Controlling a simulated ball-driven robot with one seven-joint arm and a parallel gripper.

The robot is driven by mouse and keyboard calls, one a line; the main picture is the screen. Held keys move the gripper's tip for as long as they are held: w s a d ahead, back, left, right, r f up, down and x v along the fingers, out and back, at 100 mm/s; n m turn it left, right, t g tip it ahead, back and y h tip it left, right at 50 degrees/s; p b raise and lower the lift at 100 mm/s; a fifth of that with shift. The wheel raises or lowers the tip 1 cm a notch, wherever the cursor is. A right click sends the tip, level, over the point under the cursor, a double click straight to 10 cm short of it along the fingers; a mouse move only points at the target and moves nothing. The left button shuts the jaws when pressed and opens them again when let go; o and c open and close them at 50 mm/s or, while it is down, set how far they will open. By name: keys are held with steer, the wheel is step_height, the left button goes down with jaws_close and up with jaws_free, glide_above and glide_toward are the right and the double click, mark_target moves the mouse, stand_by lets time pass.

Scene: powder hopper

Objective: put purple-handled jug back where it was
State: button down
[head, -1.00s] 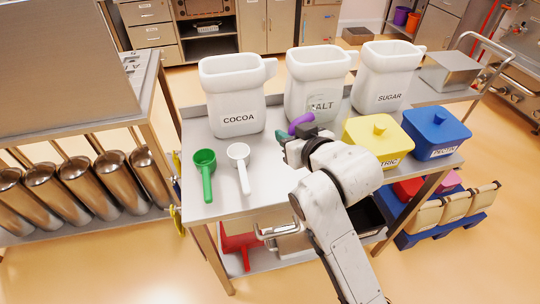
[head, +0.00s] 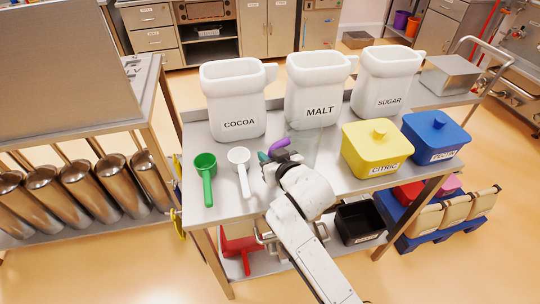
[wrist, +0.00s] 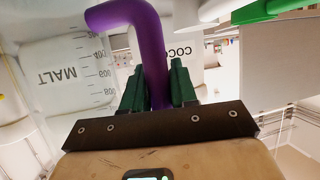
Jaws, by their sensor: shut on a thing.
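The purple-handled jug is a clear measuring jug (head: 306,147) with a purple handle (head: 277,143). It is over the steel table, in front of the white MALT jar (head: 318,88). My gripper (head: 270,154) is shut on the handle, at the jug's left side. In the wrist view the handle (wrist: 150,40) rises between the two green fingertips (wrist: 158,90). The jug's clear wall with measuring marks (wrist: 98,68) shows at left there, with the MALT label behind it. The jug's base is faint, so I cannot tell whether it touches the table.
The table (head: 225,200) also holds the COCOA jar (head: 234,98), SUGAR jar (head: 385,80), yellow CITRIC tub (head: 375,150) and blue tub (head: 435,135). A green scoop (head: 205,175) and a white scoop (head: 240,170) lie left of my gripper. The front-middle tabletop looks clear.

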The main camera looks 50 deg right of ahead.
steer(key=shift+f, duration=0.1)
steer(key=c, duration=0.9)
jaws_free()
steer(key=b+v, duration=0.1)
steer(key=v, duration=1.1)
steer(key=s+a+f+n+g+y, duration=0.1)
steer(key=s+a+f+g, duration=0.1)
steer(key=s+f+g, duration=0.2)
steer(key=s+a+f+n+g+y, duration=0.1)
steer(key=s+a+f+g+y, duration=0.1)
steer(key=s+f, duration=0.5)
steer(key=s+a+f+n+g+y, duration=0.2)
steer(key=s+f+g, duration=0.3)
steer(key=f, duration=0.3)
steer(key=shift+s+a+g, duration=0.15)
steer(key=shift+a+g, duration=0.15)
steer(key=shift+a, duration=0.1)
